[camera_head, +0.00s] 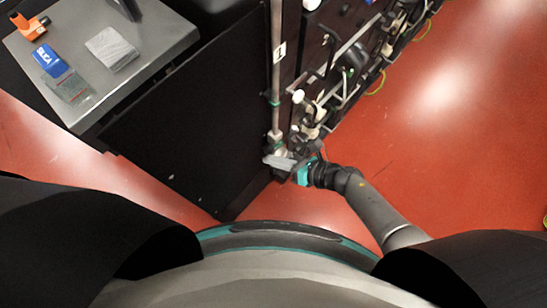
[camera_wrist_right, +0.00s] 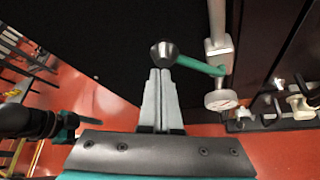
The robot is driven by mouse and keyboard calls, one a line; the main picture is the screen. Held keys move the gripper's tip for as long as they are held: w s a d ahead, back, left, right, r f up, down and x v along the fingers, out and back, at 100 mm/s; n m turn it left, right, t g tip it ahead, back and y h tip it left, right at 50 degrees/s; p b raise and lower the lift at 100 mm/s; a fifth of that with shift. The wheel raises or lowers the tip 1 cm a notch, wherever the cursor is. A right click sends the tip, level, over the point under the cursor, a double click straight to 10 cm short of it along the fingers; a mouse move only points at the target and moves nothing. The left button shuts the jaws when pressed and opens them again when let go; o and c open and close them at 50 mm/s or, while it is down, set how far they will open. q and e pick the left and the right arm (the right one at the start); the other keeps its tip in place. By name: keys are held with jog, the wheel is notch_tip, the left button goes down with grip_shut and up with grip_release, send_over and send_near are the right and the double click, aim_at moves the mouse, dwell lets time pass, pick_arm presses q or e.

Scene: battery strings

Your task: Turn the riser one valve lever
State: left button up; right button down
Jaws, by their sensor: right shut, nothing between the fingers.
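The riser pipe (camera_head: 276,75) with a "1" label (camera_head: 279,50) runs down beside the dark cabinet in the head view. In the right wrist view the valve lever (camera_wrist_right: 196,65) is a teal bar with a round black knob (camera_wrist_right: 164,53), reaching left from the pale pipe (camera_wrist_right: 218,35). My right gripper (camera_head: 268,161) is at the foot of the riser. Its fingers (camera_wrist_right: 160,72) are shut and empty, with their tips just below the knob in the wrist view; I cannot tell whether they touch it. My left gripper does not show in the head view.
A round gauge (camera_wrist_right: 220,99) sits below the lever. Racks with hoses and fittings (camera_head: 350,70) line the wall to the right. A grey table (camera_head: 150,75) at the left holds a blue box (camera_head: 50,60) and an orange tool (camera_head: 30,26). Red floor (camera_head: 440,120) is open at the right.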

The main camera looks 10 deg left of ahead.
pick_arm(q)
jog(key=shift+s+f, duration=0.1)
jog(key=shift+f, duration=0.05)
pick_arm(e)
jog(key=shift+r, duration=0.15)
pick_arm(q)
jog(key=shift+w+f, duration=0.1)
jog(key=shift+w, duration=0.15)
pick_arm(e)
jog(key=shift+w+d+r+m+g+y, duration=0.2)
jog(key=shift+w+r+m+g+y, duration=0.1)
jog(key=shift+m, duration=0.1)
